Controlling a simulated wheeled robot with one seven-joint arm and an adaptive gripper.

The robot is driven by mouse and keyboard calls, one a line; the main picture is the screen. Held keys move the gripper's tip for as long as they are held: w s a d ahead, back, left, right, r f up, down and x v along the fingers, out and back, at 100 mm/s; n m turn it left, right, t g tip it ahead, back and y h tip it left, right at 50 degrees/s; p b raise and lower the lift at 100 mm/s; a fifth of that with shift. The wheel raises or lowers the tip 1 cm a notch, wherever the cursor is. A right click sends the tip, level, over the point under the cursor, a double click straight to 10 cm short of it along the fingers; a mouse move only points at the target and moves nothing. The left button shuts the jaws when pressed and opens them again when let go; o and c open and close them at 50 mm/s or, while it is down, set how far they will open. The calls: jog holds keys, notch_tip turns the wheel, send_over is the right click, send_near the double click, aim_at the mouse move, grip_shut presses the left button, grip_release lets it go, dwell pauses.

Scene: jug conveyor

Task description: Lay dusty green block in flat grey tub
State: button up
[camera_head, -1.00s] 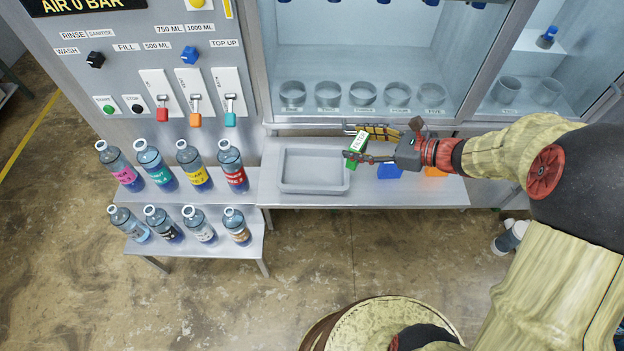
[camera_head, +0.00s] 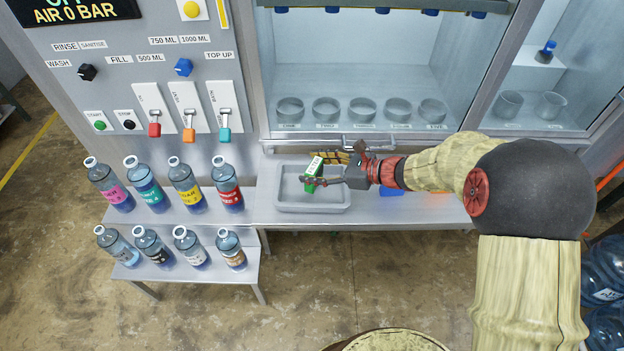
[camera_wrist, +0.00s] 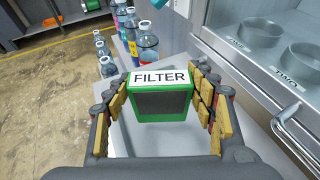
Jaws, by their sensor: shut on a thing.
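The green block (camera_head: 312,182) has a white top label reading FILTER and a dark front panel, seen in the wrist view (camera_wrist: 161,116). My gripper (camera_head: 326,171) is shut on it, with the yellow finger pads on either side in the wrist view (camera_wrist: 160,110). The flat grey tub (camera_head: 313,208) sits on the metal shelf under the cabinet. In the head view the block overlaps the tub's interior; it appears held above or within the tub, its exact height unclear. The tub is partly hidden behind the block in the wrist view.
Several labelled bottles (camera_head: 184,183) stand left of the tub on a stepped stand (camera_head: 190,275). A blue block (camera_head: 391,191) lies right of the tub, partly behind my arm. Levers (camera_head: 189,134) and the cabinet (camera_head: 360,60) stand behind.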

jog(key=shift+w+a+f+b, duration=0.15)
jog(key=shift+f+b, duration=0.25)
jog(key=shift+f, duration=0.25)
jog(key=shift+a+f+b, duration=0.1)
jog(key=shift+f+b, duration=0.3)
jog(key=shift+f, duration=0.3)
jog(key=shift+w+a+f+b, duration=0.15)
jog(key=shift+f+b, duration=0.25)
jog(key=shift+f, duration=0.25)
jog(key=shift+f, duration=0.25)
jog(key=o, duration=1.2)
jog(key=shift+c, duration=0.2)
